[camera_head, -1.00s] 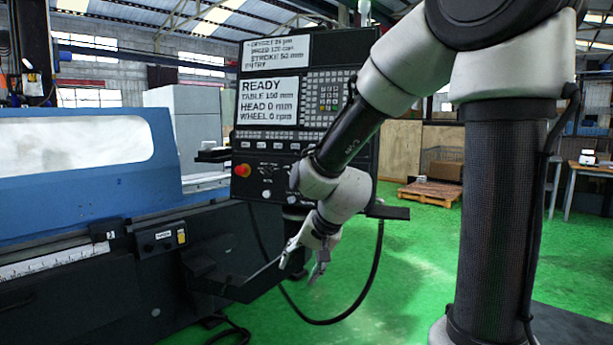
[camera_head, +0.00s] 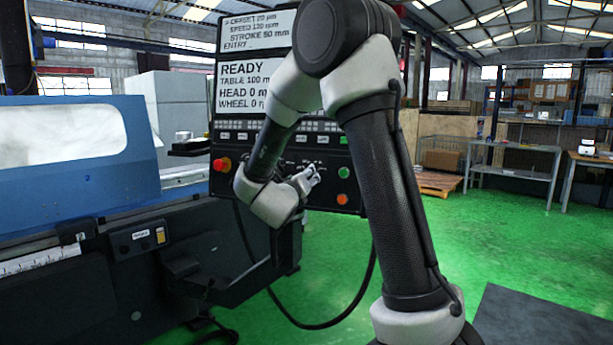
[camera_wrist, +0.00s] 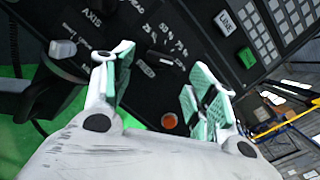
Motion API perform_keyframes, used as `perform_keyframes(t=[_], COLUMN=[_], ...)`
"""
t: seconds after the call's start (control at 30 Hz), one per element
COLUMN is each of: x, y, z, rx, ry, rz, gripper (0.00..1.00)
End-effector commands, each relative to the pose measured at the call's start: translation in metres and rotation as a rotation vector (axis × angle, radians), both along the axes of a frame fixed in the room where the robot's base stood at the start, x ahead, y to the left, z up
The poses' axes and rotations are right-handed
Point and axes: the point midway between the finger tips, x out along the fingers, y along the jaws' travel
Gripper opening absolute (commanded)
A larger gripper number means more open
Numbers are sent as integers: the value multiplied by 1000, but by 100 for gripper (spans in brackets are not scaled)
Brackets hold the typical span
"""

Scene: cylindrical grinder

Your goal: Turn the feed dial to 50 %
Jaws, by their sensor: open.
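The control panel (camera_head: 322,192) stands ahead, partly covered by my arm. In the wrist view, a dark dial (camera_wrist: 158,57) with small percent marks, 50 and 75 among them, lies between and beyond my fingers. It looks like the feed dial; its pointer is too small to read. My gripper (camera_wrist: 160,78) is open and empty, its green-padded fingers on either side of the dial's line of sight. Contact cannot be told. In the head view my gripper (camera_head: 308,179) is at the panel's lower half, and I cannot pick out the dial there.
A green button (camera_head: 344,172), an orange button (camera_head: 342,199) and a red stop button (camera_head: 222,165) surround the gripper's area. The wrist view shows an AXIS knob (camera_wrist: 62,48) at left.

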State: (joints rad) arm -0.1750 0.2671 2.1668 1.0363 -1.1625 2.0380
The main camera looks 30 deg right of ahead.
Motion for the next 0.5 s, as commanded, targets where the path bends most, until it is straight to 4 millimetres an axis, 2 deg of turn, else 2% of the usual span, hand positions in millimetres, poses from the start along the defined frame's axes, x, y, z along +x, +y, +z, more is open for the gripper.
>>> perform_keyframes(t=[0.3,0.5], x=[37,44], y=[-34,-40], z=[-1,-1], rx=[-2,-1], ry=[3,4], rz=[0,2], gripper=[57,57])
